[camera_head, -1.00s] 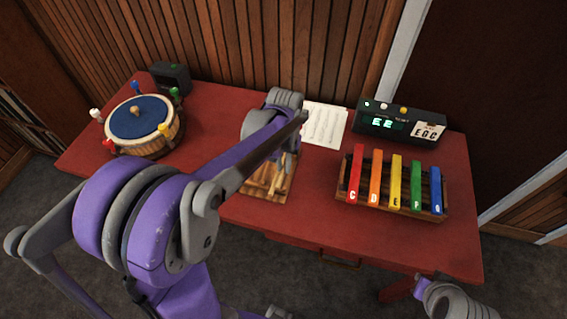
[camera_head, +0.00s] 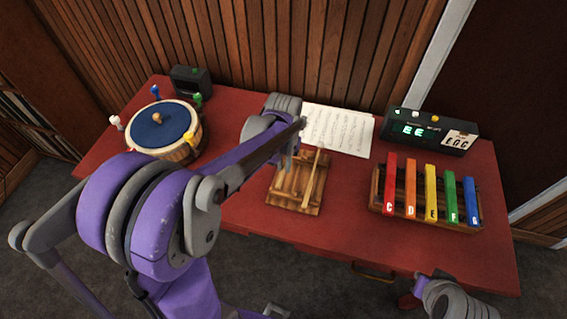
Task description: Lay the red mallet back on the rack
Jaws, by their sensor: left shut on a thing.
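The wooden rack (camera_head: 284,203) lies on the middle of the red table, with a pale stick (camera_head: 314,178) lying across its right part. My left arm reaches over the table. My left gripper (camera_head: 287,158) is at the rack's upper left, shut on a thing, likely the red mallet. The forearm hides the jaws and what they hold; no red mallet head shows clearly. My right gripper (camera_head: 424,287) is low at the lower right, in front of the table. Its jaws are too small and partly hidden to read.
A round drum with a blue top (camera_head: 162,133) and a dark box (camera_head: 191,81) stand at the left. A sheet of music (camera_head: 338,130) lies behind the rack. A coloured bar chime (camera_head: 430,197) and a tuner box (camera_head: 432,132) stand at the right. Bare tabletop lies between rack and chime.

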